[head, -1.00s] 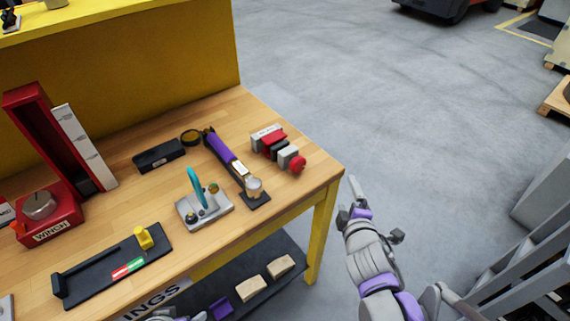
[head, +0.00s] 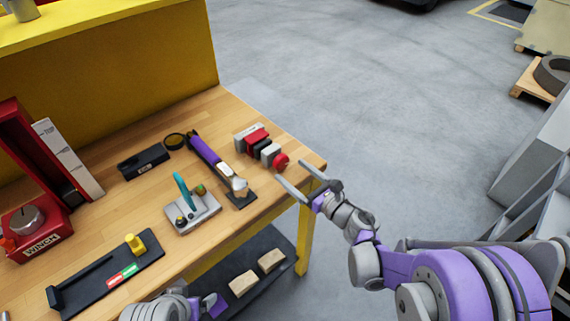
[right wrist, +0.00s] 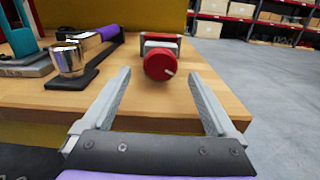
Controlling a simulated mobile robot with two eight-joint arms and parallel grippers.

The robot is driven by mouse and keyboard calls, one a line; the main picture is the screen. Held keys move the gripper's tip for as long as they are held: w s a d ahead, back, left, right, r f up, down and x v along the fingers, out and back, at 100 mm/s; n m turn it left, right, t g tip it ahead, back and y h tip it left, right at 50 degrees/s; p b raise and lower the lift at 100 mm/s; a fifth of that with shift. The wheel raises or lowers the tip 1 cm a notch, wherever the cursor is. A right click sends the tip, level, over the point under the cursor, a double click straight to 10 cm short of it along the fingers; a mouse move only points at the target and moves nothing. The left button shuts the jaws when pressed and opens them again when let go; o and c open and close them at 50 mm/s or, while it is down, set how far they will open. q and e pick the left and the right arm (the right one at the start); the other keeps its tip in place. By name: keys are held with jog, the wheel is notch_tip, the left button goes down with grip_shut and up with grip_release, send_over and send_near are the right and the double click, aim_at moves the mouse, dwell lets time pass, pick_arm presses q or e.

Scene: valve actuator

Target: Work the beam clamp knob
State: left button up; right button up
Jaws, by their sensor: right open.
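The beam clamp (head: 258,144) lies near the right corner of the wooden bench, a row of grey, red and black blocks. Its round red knob (head: 281,160) is at the end nearest the bench's front edge. In the right wrist view the knob (right wrist: 160,65) faces me, with a pale mark on its face. My right gripper (head: 291,172) is open and empty at the bench corner, its fingers pointing toward the knob. In the right wrist view the knob appears between and beyond the fingertips, apart from them. Part of my left arm shows at the bottom edge; its fingers do not show.
A purple-handled tool (head: 208,153) and a grey block with a teal lever (head: 193,211) are left of the clamp. A red winch (head: 38,222) stands far left. The lower shelf (head: 262,246) holds wooden blocks.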

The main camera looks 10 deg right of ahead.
aim_at(284, 164)
jog(key=shift+x, duration=2.1)
jog(key=c, duration=1.4)
jog(key=shift+o, duration=0.2)
jog(key=shift+f+m+b, duration=0.1)
jog(key=shift+m+b, duration=0.4)
jog(key=shift+m, duration=0.7)
jog(key=m+b, duration=0.1)
jog(key=m, duration=0.2)
jog(key=o, duration=1.4)
jog(key=shift+c, duration=0.2)
